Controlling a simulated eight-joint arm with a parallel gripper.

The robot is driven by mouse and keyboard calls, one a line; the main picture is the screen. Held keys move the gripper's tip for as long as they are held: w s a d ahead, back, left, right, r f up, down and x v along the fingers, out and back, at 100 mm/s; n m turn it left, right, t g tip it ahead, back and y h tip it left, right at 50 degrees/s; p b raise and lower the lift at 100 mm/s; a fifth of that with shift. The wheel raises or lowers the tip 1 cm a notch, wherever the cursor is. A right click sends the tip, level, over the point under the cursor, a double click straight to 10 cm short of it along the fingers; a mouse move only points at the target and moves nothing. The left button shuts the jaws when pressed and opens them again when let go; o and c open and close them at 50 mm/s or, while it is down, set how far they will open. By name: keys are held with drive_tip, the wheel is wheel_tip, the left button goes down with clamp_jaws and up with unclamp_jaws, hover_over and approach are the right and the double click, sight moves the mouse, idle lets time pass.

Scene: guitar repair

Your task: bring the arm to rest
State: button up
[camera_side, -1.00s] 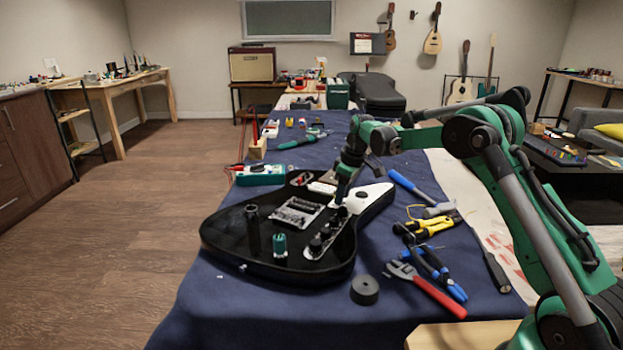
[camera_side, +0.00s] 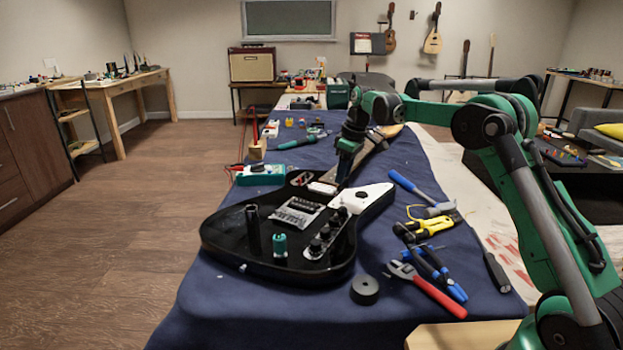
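My gripper (camera_side: 345,160) points down at the end of my green arm, above the far part of the guitar, near where the neck meets the body. Its fingertips are small and dark here, and I cannot tell whether they are open or shut. The black electric guitar (camera_side: 275,243) lies flat on the blue cloth, with a white plate on its right horn and its neck running away toward the back. Part of the neck is hidden behind my gripper and forearm. I cannot tell whether my gripper touches the guitar.
On the blue cloth (camera_side: 300,318), right of the guitar, lie yellow-handled pliers (camera_side: 424,229), a red-handled wrench (camera_side: 435,294) and a blue-handled tool (camera_side: 408,184). A dark cylinder (camera_side: 364,290) stands in front. A teal meter (camera_side: 261,175) lies left. A dark socket (camera_side: 252,229) and a green-topped piece (camera_side: 279,243) stand on the guitar.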

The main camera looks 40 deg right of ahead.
drive_tip(key=shift+r, duration=0.75)
drive_tip(key=shift+a+r, duration=0.15)
drive_tip(key=s+a+r+m+t, duration=0.1)
drive_tip(key=s+a+r, duration=0.25)
drive_tip(key=a, duration=0.25)
drive_tip(key=s+a+r+m+t, duration=0.1)
drive_tip(key=s+a+r, duration=0.1)
drive_tip(key=s+a, duration=0.3)
drive_tip(key=s+a+f+m+t, duration=0.1)
drive_tip(key=s+a+f+t, duration=0.2)
drive_tip(key=s+a, duration=0.4)
drive_tip(key=shift+s+a+f+h, duration=0.25)
drive_tip(key=shift+s+f, duration=0.55)
drive_tip(key=shift+s, duration=0.4)
